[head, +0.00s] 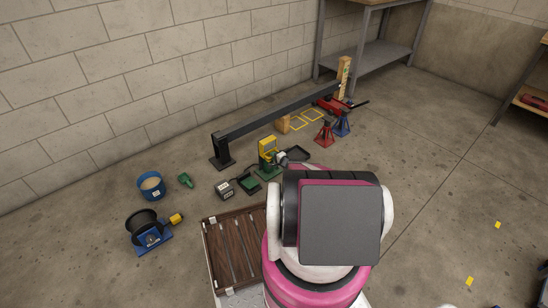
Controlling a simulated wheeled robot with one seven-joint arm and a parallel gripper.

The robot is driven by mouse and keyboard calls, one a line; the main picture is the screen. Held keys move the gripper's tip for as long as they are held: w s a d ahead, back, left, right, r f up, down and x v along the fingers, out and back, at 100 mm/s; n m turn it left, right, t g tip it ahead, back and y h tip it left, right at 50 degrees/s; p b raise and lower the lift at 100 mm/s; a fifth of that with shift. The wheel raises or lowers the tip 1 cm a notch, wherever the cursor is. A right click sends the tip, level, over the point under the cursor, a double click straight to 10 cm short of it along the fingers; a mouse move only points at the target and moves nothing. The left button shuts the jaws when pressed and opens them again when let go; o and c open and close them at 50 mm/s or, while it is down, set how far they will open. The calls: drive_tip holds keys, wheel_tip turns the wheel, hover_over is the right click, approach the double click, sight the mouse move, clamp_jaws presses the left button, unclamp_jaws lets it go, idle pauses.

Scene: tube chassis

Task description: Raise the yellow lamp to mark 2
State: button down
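A yellow box-shaped top on a green stand (267,150) is the only lamp-like yellow thing; I cannot tell for sure that it is the lamp. It stands on the floor in front of the long dark beam. An upright wooden post (344,75) with small marks stands at the beam's far right end; the marks are too small to read. My arm fills the lower middle of the head view. A small pale part beside the yellow-topped stand may be my gripper (282,158); its fingers cannot be made out.
The dark beam (275,115) runs along the wall. A red jack (330,104), red stand (325,133) and blue stand (342,123) are at its right. A blue bucket (151,186), cord reel (146,232) and slatted brown tray (211,252) are at left. The right floor is mostly clear.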

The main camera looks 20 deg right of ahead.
sight(270, 146)
wheel_tip(270, 146, up, 6)
drive_tip(key=shift+r, duration=0.1)
drive_tip(key=c, duration=1.1)
unclamp_jaws()
drive_tip(key=shift+c, duration=0.2)
drive_tip(key=v, duration=1)
drive_tip(key=shift+s, duration=0.4)
drive_tip(key=shift+d, duration=0.1)
